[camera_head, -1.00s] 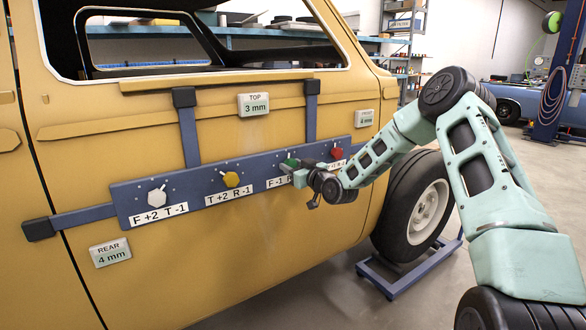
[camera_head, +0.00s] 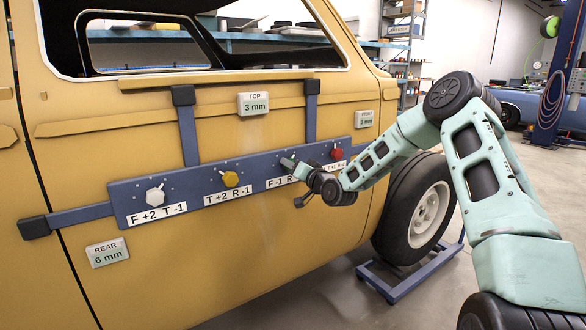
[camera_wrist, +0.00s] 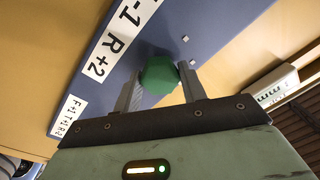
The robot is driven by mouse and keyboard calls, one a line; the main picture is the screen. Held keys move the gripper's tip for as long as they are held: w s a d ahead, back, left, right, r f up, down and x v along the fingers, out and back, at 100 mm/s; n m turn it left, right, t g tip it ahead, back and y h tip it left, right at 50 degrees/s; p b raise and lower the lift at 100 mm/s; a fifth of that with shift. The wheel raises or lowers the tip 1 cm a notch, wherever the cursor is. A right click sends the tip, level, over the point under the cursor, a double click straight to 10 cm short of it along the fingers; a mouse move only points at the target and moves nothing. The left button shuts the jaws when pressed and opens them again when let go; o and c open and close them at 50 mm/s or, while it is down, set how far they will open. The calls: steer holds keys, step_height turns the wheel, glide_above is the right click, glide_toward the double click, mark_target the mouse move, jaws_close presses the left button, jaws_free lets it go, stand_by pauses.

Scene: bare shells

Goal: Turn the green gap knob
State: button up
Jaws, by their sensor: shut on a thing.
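The green knob (camera_wrist: 159,72) sits on the blue bar (camera_head: 190,194) fixed across the tan car door. In the wrist view it lies between the two fingers of my gripper (camera_wrist: 162,84), which is shut on it. In the head view my gripper (camera_head: 288,164) reaches the bar from the right and hides the green knob. The label under it, partly covered, reads F-1 R+2 in the wrist view. Gap displays on the door are REAR (camera_head: 108,252) at 6 mm, TOP (camera_head: 253,103) at 3 mm and FRONT (camera_head: 364,119), too small to read surely.
On the same bar, a white knob (camera_head: 155,195) and a yellow knob (camera_head: 231,179) are left of my gripper, and a red knob (camera_head: 337,153) is close on its right. A wheel (camera_head: 420,210) stands on a blue stand at right. Space before the door's lower part is clear.

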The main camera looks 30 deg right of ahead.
stand_by(0.5)
steer(key=o, duration=1)
steer(key=shift+s, duration=0.1)
steer(key=s, duration=0.5)
steer(key=s+d+b, duration=0.1)
steer(key=s, duration=1.1)
steer(key=shift+s+d+f, duration=0.15)
steer(key=shift+f, duration=0.15)
